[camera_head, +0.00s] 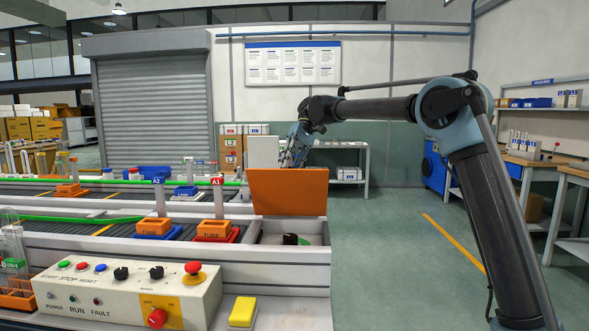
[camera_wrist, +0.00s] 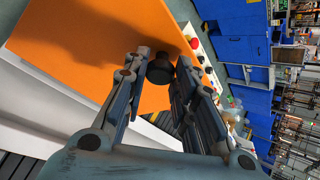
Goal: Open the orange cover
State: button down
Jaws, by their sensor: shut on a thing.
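The orange cover (camera_head: 287,192) stands raised and steeply tilted at the back of a light grey box (camera_head: 316,254), whose inside shows below it. My gripper (camera_head: 297,150) is behind the cover's upper edge in the head view, and its fingertips are partly hidden there. In the wrist view, the cover (camera_wrist: 85,45) fills the upper left. A dark round knob (camera_wrist: 160,69) on it sits between the fingertips of my gripper (camera_wrist: 162,62), which is shut on the knob.
A dark round part (camera_head: 290,239) sits inside the box. A control panel (camera_head: 125,290) with buttons and a yellow block (camera_head: 243,311) are in front. Orange holders marked A2 (camera_head: 155,226) and A1 (camera_head: 215,229) stand on the conveyor to the left. The floor at right is clear.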

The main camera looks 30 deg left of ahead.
dwell(0.3)
jog(key=c, duration=1.3)
grip_release()
jog(key=shift+w+f, duration=0.1)
notch_tip(320, 180, up, 10)
